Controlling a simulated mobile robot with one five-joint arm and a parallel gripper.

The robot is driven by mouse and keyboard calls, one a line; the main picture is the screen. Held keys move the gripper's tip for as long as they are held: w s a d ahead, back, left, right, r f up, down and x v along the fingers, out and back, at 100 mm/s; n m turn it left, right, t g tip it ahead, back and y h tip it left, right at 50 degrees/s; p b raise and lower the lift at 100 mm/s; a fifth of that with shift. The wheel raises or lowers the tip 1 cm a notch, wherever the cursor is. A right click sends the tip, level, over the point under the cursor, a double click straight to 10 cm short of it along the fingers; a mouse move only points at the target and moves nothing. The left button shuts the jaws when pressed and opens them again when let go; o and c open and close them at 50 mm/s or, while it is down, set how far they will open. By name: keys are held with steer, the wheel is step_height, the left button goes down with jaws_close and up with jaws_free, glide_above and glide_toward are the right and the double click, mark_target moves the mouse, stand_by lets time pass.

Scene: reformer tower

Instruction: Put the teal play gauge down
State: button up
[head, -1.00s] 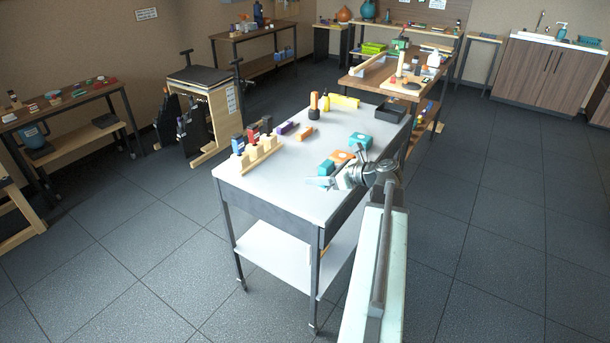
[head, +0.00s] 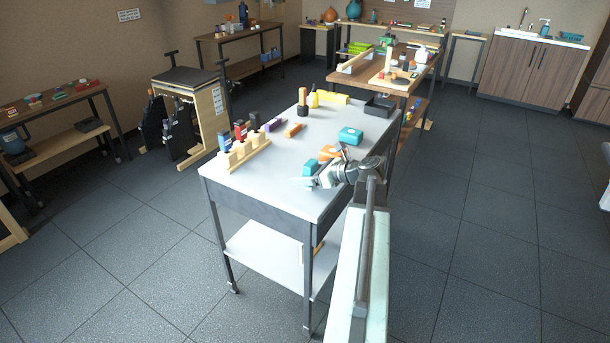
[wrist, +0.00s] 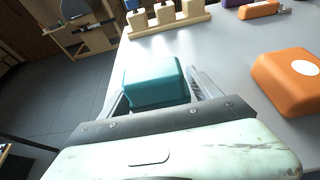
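A teal block, which I take as the teal play gauge (head: 311,167), is at the near right edge of the grey-topped cart. In the wrist view the teal block (wrist: 156,82) lies between the two fingers of my gripper (wrist: 160,88). The fingers are spread, with a narrow gap to the right finger; contact on the left cannot be told. In the head view my gripper (head: 303,183) is low at the cart edge, just in front of the block. The block's underside is hidden, and the block appears to be at table height.
An orange block with a white disc (wrist: 292,80) lies close to the right. A wooden peg rack (head: 243,153) stands to the left. Another teal block (head: 350,136) and a black tray (head: 380,105) are farther back. The cart's front middle is clear.

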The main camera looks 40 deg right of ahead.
steer(key=shift+r, duration=0.15)
steer(key=shift+s+r+p, duration=0.2)
steer(key=shift+r+p, duration=0.05)
steer(key=shift+p, duration=0.15)
steer(key=p+v, duration=0.4)
steer(key=v, duration=0.6)
steer(key=shift+s+d+r, duration=0.1)
steer(key=shift+s+d, duration=0.05)
steer(key=shift+s, duration=0.2)
steer(key=shift+s+d, duration=0.1)
steer(key=shift+s, duration=0.3)
